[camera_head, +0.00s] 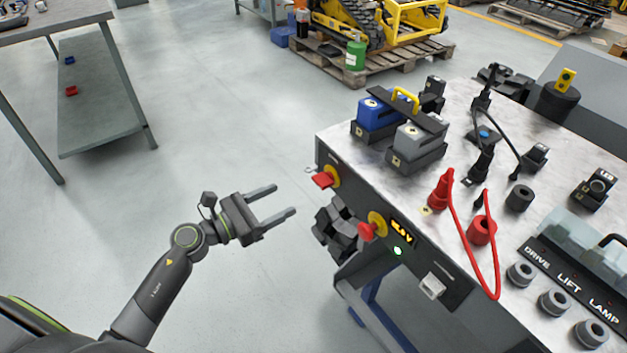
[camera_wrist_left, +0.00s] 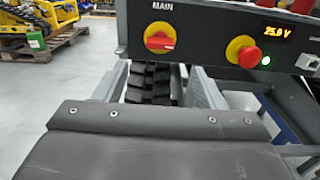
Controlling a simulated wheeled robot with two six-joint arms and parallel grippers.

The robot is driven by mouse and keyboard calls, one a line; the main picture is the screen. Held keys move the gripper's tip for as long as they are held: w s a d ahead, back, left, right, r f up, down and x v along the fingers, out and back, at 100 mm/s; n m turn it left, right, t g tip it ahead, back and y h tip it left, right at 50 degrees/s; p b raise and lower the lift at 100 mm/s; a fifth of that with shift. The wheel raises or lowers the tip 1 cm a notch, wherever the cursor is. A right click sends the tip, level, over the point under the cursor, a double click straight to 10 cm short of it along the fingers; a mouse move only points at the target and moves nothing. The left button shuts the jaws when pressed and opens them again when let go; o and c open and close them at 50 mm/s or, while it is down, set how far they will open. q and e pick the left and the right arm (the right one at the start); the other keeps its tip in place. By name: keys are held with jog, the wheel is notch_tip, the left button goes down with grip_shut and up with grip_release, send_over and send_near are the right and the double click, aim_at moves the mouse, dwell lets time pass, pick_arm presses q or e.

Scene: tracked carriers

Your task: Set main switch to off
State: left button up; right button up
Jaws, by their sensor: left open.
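The main switch (camera_head: 323,180) is a red handle on a round yellow plate, on the dark front panel near the bench's left corner. It also shows in the left wrist view (camera_wrist_left: 160,42), under the label MAIN, with the red handle lying roughly level. My left gripper (camera_head: 285,199) is open and empty, in front of the panel and left of the switch. Its fingertips point toward the panel and are apart from the handle. The fingers also show in the left wrist view, below the switch. My right gripper is not in view.
A red mushroom button (camera_head: 367,231) on yellow sits right of the switch, beside a lit display (camera_head: 401,231) and a green lamp (camera_head: 397,251). Black ribbed track (camera_head: 337,226) is below the panel. Blue and grey blocks (camera_head: 378,112) stand on the bench top. Floor left of the gripper is clear.

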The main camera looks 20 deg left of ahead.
aim_at(317, 183)
pick_arm(q)
jog(key=x, duration=1)
jog(key=shift+w+d+p, duration=0.15)
jog(key=shift+p, duration=0.25)
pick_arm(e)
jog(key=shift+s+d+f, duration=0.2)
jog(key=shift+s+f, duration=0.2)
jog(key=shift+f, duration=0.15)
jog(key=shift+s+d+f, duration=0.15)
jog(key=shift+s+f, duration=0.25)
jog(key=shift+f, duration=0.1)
pick_arm(q)
jog(key=c, duration=1)
